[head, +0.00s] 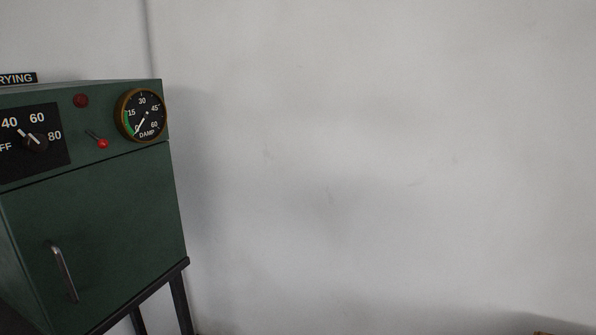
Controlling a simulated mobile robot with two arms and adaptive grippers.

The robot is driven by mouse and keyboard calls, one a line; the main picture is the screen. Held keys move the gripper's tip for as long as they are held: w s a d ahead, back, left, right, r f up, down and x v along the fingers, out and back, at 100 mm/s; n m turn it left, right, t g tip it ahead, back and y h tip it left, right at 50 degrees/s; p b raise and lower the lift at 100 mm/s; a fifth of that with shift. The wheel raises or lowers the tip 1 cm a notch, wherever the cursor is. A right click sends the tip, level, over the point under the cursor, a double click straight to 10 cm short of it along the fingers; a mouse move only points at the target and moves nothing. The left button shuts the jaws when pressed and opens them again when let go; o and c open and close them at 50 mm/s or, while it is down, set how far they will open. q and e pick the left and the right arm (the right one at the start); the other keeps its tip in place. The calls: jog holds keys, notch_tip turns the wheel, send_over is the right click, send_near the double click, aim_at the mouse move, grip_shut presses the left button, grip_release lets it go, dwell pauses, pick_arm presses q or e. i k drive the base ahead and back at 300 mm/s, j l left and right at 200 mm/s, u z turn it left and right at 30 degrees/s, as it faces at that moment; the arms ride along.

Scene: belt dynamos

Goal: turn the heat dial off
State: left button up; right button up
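The heat dial (37,143) is a dark round knob on a black plate at the left edge of the head view. Its scale shows OFF, 40, 60 and 80, with the OFF label partly cut by the picture edge. The knob's white mark points up and left, roughly toward 40. The dial sits on the front of a green cabinet (110,215), whose left part is outside the view. Neither of my grippers is in view.
A red indicator lamp (81,101), a small red-tipped toggle lever (102,144) and a round DAMP gauge (141,115) sit right of the dial. The cabinet door has a metal handle (63,272). A dark stand (180,300) carries the cabinet. Bare wall fills the right.

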aim_at(35, 143)
jog(key=j+u, duration=0.15)
jog(key=u, duration=1.1)
jog(key=k+j, duration=0.05)
